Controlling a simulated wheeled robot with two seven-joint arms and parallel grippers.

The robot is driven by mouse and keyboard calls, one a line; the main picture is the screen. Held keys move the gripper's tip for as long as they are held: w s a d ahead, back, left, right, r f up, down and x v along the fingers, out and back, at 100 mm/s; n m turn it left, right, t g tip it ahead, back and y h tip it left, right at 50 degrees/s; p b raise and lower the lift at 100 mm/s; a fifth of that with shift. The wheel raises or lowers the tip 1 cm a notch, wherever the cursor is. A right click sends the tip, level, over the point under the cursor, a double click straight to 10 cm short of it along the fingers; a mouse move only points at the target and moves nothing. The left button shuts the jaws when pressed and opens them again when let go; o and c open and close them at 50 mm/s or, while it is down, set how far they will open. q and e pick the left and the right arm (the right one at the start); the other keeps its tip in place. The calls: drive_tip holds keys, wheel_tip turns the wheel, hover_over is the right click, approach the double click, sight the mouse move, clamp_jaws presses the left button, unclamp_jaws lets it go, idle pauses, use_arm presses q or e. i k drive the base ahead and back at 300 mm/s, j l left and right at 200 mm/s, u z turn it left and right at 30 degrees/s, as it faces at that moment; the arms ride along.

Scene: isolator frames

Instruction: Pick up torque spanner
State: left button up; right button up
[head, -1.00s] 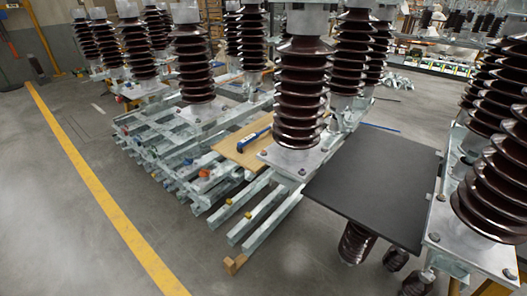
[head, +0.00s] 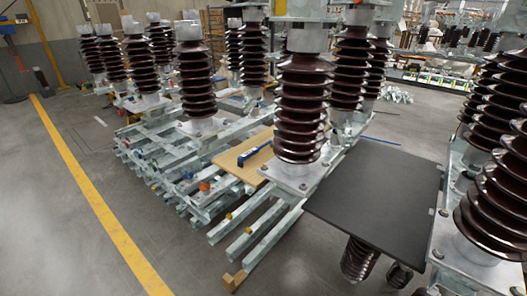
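The torque spanner (head: 256,153), a slim blue tool with a dark end, lies on a light wooden board (head: 233,166). The board rests on the galvanised steel frames, just left of the base plate of a tall brown ribbed insulator (head: 302,108). The spanner lies diagonally, its dark end toward the lower left. Neither of my grippers is in the head view.
A flat black panel (head: 378,196) is at the right of the board, beside another large insulator (head: 500,180). Steel beams (head: 255,232) stick out toward me at the front. Open grey floor with a yellow line (head: 95,200) lies at the left.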

sight(253, 152)
drive_tip(key=i+j+z, duration=0.2)
drive_tip(key=z, duration=0.15)
drive_tip(key=i+j+z, duration=0.1)
drive_tip(key=j+z, duration=0.2)
drive_tip(key=j, duration=0.15)
drive_tip(key=i+j+z, duration=0.15)
drive_tip(key=j+z, duration=0.2)
